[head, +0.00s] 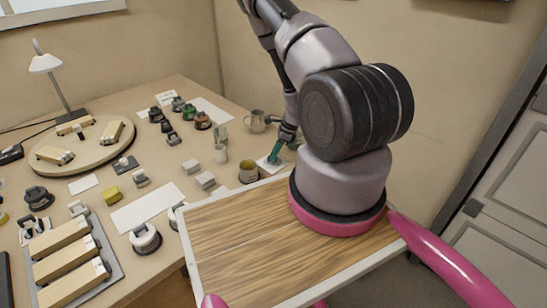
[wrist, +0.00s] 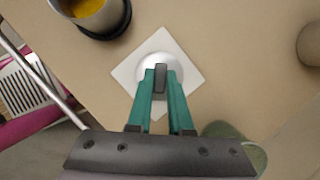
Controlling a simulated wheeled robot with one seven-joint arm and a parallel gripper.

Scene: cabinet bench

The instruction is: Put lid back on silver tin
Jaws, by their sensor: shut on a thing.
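The silver tin (wrist: 93,18) stands open at the upper left of the wrist view, with yellow contents showing and a dark ring round its base. It also shows in the head view (head: 248,173). A pale round lid (wrist: 146,68) with a dark upright knob is over a white square pad (wrist: 187,57). I cannot tell whether the lid touches the pad. My gripper (wrist: 160,76) is shut on the knob, its teal fingers on either side. In the head view my gripper (head: 275,153) is just right of the tin, and the lid is hardly visible.
A mug (head: 256,122) and a pale cup (head: 220,154) stand near the tin. Light grey blocks (head: 205,180) lie to its left. A greenish round object (wrist: 230,133) is partly hidden behind my gripper in the wrist view. The table edge runs close by.

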